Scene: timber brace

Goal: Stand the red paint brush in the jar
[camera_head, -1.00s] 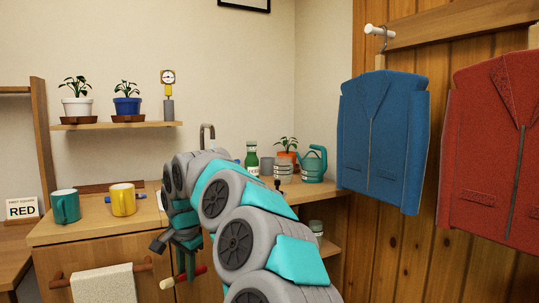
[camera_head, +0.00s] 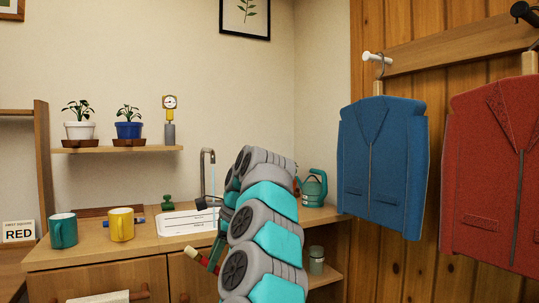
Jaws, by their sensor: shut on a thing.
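My gripper (camera_head: 217,252) is mostly hidden behind my own arm, low in the middle of the view, in front of the counter. It is shut on the red paint brush (camera_head: 211,266), which tilts. The brush's pale end (camera_head: 192,254) points up and left, and its other end is hidden. A glass jar (camera_head: 316,260) with a pale lid stands on the lower shelf at the right of the counter. I cannot tell whether this is the task's jar. No other jar shows, and my arm hides part of the countertop.
The counter (camera_head: 88,250) holds a teal mug (camera_head: 63,230), a yellow mug (camera_head: 121,224), a small green object (camera_head: 167,203) and a teal kettle (camera_head: 314,188). A tap (camera_head: 207,170) rises behind. Blue (camera_head: 382,165) and red (camera_head: 492,170) jackets hang at the right.

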